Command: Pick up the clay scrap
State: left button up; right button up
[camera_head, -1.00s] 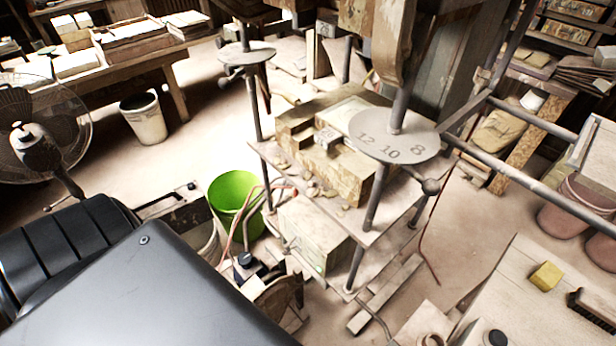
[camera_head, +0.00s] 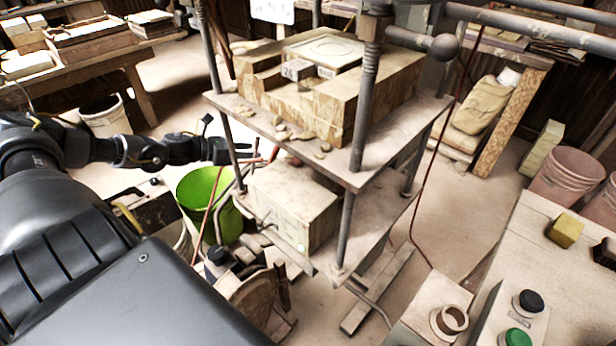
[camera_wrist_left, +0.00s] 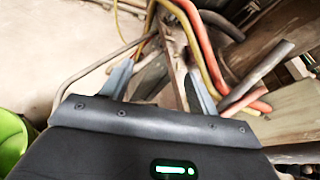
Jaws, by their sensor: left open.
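Several small tan clay scraps (camera_head: 283,134) lie along the front left edge of the press's upper shelf (camera_head: 352,166), in front of the wooden block. I cannot tell which one is the clay scrap of the task. My left gripper (camera_head: 246,154) reaches in from the left, beside the press's front left post and near the shelf edge. In the left wrist view my left gripper (camera_wrist_left: 160,88) shows its two fingers apart, with a post and red and yellow hoses behind them. No scrap is clearly visible there. My right gripper is not in view.
A green bucket (camera_head: 208,200) stands on the floor below my left gripper. The press's posts and red hose (camera_head: 208,212) are close to my arm. A table with a yellow block (camera_head: 564,230) and a green button (camera_head: 517,338) is at the lower right.

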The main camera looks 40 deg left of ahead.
aim_at(294, 160)
pick_arm(q)
jog(key=shift+w+d+r+m+g+h+b, duration=0.1)
jog(key=shift+w+d+m+g+h+b, duration=0.25)
jog(key=shift+d+m, duration=0.7)
jog(key=shift+w+d+r+m+g+h+b, duration=0.15)
jog(key=shift+w+d+m+h+b, duration=0.3)
jog(key=shift+d, duration=0.9)
jog(key=shift+w+d+f+m+g+h+b, duration=0.1)
jog(key=shift+w+d+m+g+h+b, duration=0.25)
jog(key=shift+d+m, duration=0.75)
jog(key=shift+w+d, duration=0.25)
jog(key=shift+d, duration=0.15)
jog(key=shift+w+d+f, duration=0.25)
jog(key=shift+y, duration=0.25)
jog(key=shift+p+x, duration=0.3)
jog(key=shift+x, duration=1.9)
jog(key=shift+s+f, duration=0.1)
jog(key=shift+f, duration=0.05)
jog(key=c, duration=1.1)
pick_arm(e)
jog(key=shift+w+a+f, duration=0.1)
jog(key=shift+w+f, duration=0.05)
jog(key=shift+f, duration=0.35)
